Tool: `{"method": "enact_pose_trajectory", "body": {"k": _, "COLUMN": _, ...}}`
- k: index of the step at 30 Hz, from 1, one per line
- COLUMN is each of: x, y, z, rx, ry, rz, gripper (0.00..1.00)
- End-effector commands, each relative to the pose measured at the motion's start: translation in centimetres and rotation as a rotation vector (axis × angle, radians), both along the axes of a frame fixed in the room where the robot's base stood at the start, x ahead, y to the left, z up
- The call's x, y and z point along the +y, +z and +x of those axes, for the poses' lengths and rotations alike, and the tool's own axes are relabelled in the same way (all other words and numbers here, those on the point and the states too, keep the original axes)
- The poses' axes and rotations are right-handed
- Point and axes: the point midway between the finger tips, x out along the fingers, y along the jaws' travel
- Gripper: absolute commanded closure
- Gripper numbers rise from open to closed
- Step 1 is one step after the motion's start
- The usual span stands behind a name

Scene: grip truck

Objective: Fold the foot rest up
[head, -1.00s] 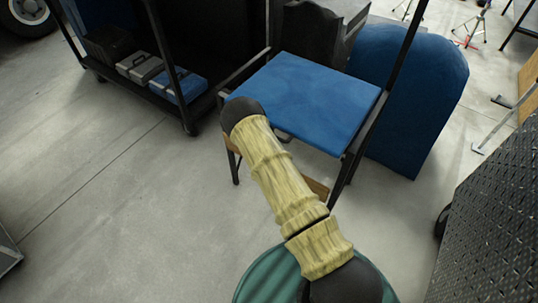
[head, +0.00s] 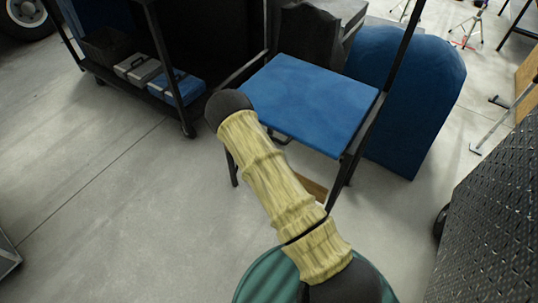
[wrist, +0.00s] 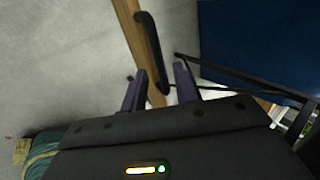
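A tall chair with a blue seat (head: 312,100) stands in the middle of the head view. A wooden foot rest piece (head: 314,189) shows low between its legs, partly hidden by my arm. In the wrist view a wooden bar (wrist: 133,28) with a black curved handle (wrist: 152,45) runs down toward my gripper (wrist: 162,75). My gripper's two dark fingers are apart, with the bar and handle's lower end appearing in the gap between them. Contact cannot be told. In the head view my gripper is hidden behind my arm.
A black cart (head: 125,92) with cases stands at the left. A rounded blue object (head: 410,95) stands behind the chair at the right. A dark textured panel (head: 490,220) is at the lower right.

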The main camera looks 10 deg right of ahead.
Motion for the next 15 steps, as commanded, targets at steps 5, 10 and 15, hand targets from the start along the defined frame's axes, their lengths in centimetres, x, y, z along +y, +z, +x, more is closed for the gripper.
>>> {"method": "enact_pose_trajectory", "body": {"k": 5, "x": 0.8, "y": 1.8, "z": -0.8, "rx": 0.000, "ry": 0.000, "rz": -0.002, "gripper": 0.71}}
{"method": "enact_pose_trajectory", "body": {"k": 10, "x": 0.9, "y": 2.0, "z": -0.9, "rx": 0.000, "ry": -0.001, "rz": -0.001, "gripper": 0.71}}
{"method": "enact_pose_trajectory", "body": {"k": 15, "x": 0.9, "y": 2.0, "z": -0.9, "rx": 0.000, "ry": -0.001, "rz": -0.001, "gripper": 0.79}}
